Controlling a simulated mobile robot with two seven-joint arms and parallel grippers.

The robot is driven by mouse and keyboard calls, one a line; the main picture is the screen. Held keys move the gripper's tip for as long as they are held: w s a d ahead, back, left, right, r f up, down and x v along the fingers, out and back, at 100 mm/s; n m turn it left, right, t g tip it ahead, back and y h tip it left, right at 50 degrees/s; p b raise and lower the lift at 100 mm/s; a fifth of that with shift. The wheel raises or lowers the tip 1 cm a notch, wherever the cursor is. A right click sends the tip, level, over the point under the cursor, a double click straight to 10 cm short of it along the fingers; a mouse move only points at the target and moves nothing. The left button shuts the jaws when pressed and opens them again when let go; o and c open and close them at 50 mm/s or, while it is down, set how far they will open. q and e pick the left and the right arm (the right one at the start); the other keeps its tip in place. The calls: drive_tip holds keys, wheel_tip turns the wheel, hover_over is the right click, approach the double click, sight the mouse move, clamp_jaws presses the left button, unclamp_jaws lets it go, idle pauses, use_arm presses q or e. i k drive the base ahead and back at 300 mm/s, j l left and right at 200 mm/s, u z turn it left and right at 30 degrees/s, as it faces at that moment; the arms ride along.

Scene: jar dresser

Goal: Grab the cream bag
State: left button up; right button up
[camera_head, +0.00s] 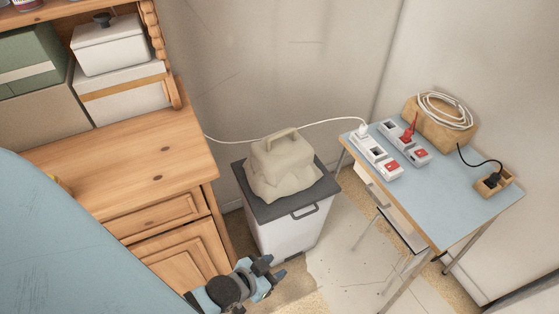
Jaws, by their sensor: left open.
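The cream bag (284,166) sits on the dark grey lid of a white bin (283,235), near the middle of the view. It is a lumpy, boxy bag with a handle on top. My left gripper (272,270) is low in the view, in front of the bin and below the bag, well apart from the bag. It is open and empty. My right gripper is not in view.
A wooden dresser (150,165) with boxes stands at the left. A blue-topped table (445,195) at the right holds power strips (376,155) and a cable coil (445,110). A white cable runs along the wall behind the bag. Some floor shows between bin and table.

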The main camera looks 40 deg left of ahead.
sight(281, 164)
drive_tip(key=i+u, duration=0.1)
drive_tip(key=u, duration=1.85)
drive_tip(key=i+l+u, duration=0.1)
drive_tip(key=i+l, duration=0.6)
drive_tip(key=l, duration=0.2)
drive_tip(key=i+u, duration=0.05)
